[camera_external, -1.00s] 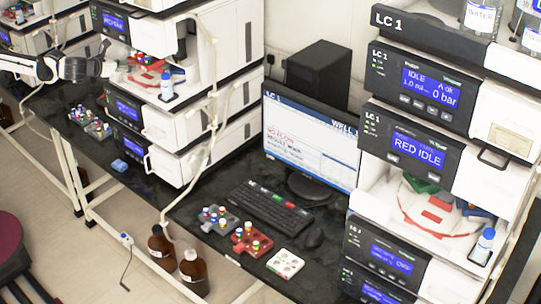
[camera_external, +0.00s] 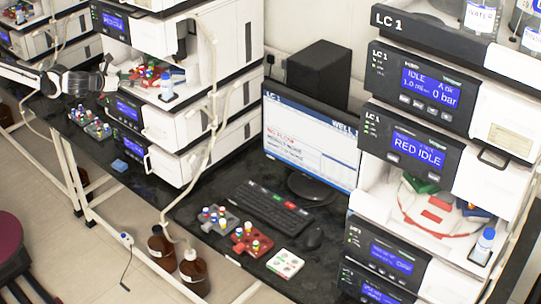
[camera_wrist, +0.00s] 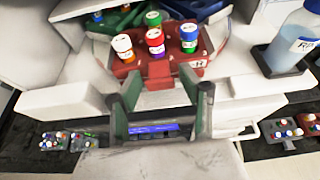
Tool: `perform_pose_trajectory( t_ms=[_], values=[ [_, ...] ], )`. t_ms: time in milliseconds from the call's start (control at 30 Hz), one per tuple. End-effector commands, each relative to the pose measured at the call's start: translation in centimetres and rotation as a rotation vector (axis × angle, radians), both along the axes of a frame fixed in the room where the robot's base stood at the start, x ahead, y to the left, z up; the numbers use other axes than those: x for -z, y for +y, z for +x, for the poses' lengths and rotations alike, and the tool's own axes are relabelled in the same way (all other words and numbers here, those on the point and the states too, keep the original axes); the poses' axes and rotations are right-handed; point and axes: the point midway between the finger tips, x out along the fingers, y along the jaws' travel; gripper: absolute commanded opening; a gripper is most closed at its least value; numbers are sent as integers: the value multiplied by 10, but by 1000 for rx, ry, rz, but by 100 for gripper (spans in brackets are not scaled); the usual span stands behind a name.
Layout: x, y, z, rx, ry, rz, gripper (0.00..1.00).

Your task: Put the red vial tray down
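The red vial tray (camera_wrist: 125,70) sits in the open bay of the left instrument stack. It carries several vials with white, red and green caps, and its short red handle (camera_wrist: 159,73) faces me. The tray also shows small in the external view (camera_external: 146,75). My gripper (camera_wrist: 158,88) is open in the wrist view. Its two dark green fingers stand apart on either side of the handle, with visible gaps and nothing gripped. In the external view my gripper (camera_external: 108,76) is just left of the bay. The tray's underside is hidden.
The white bay front edge (camera_wrist: 65,100) is close below. Vial trays (camera_external: 88,122) lie on the dark bench below. A white tube (camera_external: 213,95) hangs along the stack's right side.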

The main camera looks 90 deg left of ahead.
Motion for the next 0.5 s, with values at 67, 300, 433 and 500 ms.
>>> perform_pose_trajectory(
  t_ms=[67,300,433,500],
  values=[
    [0,0,0,0,0,0,42],
    [-2,0,0,0,0,0,42],
    [-5,-8,-6,2,0,0,42],
    [-9,-16,-12,1,0,0,42]
  ],
)
